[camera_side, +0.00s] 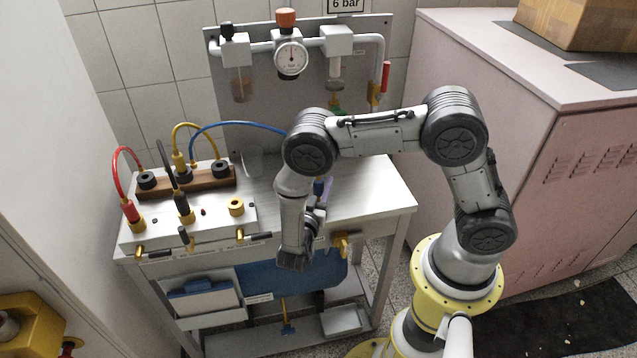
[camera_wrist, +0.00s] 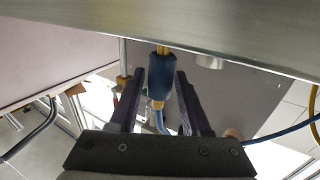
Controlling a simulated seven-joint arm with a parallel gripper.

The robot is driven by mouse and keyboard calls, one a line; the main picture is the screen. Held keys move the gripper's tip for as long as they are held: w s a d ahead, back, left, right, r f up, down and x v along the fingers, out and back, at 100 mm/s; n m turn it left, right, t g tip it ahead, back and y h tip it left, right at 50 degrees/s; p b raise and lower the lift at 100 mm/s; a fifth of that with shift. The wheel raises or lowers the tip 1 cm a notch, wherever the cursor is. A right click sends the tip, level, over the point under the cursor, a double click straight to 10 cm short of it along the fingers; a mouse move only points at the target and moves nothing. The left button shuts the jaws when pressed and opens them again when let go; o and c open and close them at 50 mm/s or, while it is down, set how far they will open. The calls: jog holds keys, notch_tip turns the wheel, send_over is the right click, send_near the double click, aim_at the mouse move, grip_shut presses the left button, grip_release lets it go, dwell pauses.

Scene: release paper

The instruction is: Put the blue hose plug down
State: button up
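The blue hose plug (camera_wrist: 161,78) is between the fingertips of my gripper (camera_wrist: 160,76) in the wrist view. It has a yellow tip and a yellow collar, with the blue hose running from the collar. The wrist view is upside down, so the tip points down toward the tabletop. I cannot tell whether the tip touches it. In the side view the plug (camera_side: 318,187) is small and partly hidden at my gripper (camera_side: 318,205), over the front part of the grey bench (camera_side: 375,190). The fingers are closed around the plug.
A white connection block (camera_side: 185,222) with red, black and yellow hoses stands on the bench's left. A clear cup (camera_side: 252,160) stands behind. A gauge panel (camera_side: 230,110) rises at the back. A yellow fitting (camera_side: 341,244) juts from the front edge. The right bench top is clear.

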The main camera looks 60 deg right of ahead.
jog(key=shift+o, duration=0.8)
jog(key=shift+r, duration=0.1)
